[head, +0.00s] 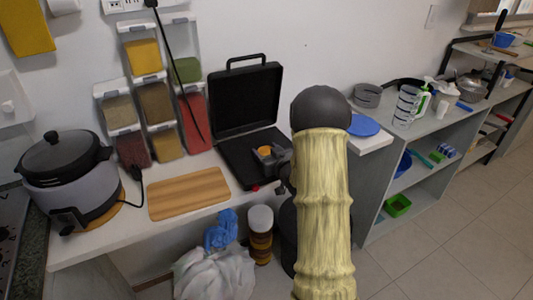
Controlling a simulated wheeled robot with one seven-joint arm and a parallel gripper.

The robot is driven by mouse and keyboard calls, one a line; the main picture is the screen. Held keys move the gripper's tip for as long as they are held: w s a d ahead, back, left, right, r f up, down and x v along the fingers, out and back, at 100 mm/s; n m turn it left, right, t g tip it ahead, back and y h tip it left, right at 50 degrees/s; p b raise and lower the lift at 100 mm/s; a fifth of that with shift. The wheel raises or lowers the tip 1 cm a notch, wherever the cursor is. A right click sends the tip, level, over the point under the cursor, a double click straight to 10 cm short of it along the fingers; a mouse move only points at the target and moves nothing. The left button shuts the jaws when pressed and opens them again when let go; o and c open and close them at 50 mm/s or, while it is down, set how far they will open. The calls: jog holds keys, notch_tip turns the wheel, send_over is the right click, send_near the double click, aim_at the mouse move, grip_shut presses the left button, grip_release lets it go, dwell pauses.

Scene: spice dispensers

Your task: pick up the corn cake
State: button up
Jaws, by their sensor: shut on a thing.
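A small orange-yellow round piece, which looks like the corn cake (264,150), is at the open black case-like appliance (238,157), over its flat lower half. My gripper (268,157) reaches in from the right and is shut on this piece. Only a small part of the fingers and cake shows. I cannot tell whether the cake touches the black surface or is lifted off it. My pale yellow arm hides the area right of the appliance.
A wooden cutting board (188,193) lies left of the appliance, with a grey cooker (72,172) beyond it. Spice dispensers (150,103) hang on the wall, with a black cord in front. A blue round plate (363,125) and grey shelving (425,150) are on the right.

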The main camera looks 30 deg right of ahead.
aim_at(266, 150)
notch_tip(266, 150, up, 10)
jog(key=shift+r+p, duration=0.1)
jog(key=shift+p, duration=0.3)
jog(key=shift+f, duration=0.2)
dwell(0.5)
